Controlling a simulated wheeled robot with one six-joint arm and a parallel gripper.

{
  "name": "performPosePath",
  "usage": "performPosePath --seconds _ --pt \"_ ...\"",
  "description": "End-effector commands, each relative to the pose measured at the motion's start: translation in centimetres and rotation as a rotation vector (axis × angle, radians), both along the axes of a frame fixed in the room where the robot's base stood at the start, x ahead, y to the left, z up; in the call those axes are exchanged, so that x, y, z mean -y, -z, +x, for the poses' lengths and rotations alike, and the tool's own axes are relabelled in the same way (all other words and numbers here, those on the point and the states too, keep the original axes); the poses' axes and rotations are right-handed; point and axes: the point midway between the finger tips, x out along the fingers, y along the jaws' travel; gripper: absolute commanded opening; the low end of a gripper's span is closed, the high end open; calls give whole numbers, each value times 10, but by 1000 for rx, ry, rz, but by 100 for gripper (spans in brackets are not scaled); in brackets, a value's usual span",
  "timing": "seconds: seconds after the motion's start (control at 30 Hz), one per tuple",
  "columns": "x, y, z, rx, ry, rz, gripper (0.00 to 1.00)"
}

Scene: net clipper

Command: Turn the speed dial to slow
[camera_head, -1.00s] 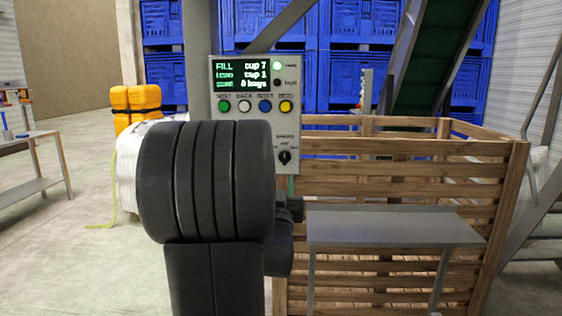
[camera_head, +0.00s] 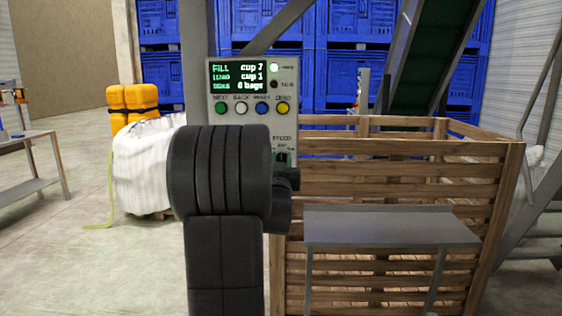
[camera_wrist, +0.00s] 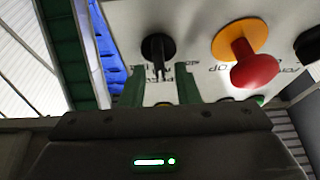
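The speed dial is a black knob on the grey control panel (camera_head: 240,70). In the head view the dial (camera_head: 281,157) is partly covered by my arm, and the SPEED label shows above it. In the wrist view the dial (camera_wrist: 158,48) is at upper centre, its narrow grip in line with the gap between my fingers. My gripper (camera_wrist: 160,78) is open, with one green finger to each side of that grip. I cannot tell whether the fingers touch it. Which mark the dial points to is not readable.
A red mushroom button (camera_wrist: 252,65) on a yellow ring sits right of the dial in the wrist view. Green, white, blue and yellow buttons (camera_head: 241,108) line the panel under its display. A wooden crate (camera_head: 400,145) and a grey shelf (camera_head: 390,225) stand to the right.

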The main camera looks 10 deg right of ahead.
Motion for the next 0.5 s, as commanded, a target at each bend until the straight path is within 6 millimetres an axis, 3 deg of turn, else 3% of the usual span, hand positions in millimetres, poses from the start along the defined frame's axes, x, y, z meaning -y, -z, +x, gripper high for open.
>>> performPosePath --seconds 0.03,0.13,0.5 --pt "0 0 0 0 0 0 18" --pt "0 0 0 0 0 0 0" --pt "0 2 0 -8 -1 -34 0"
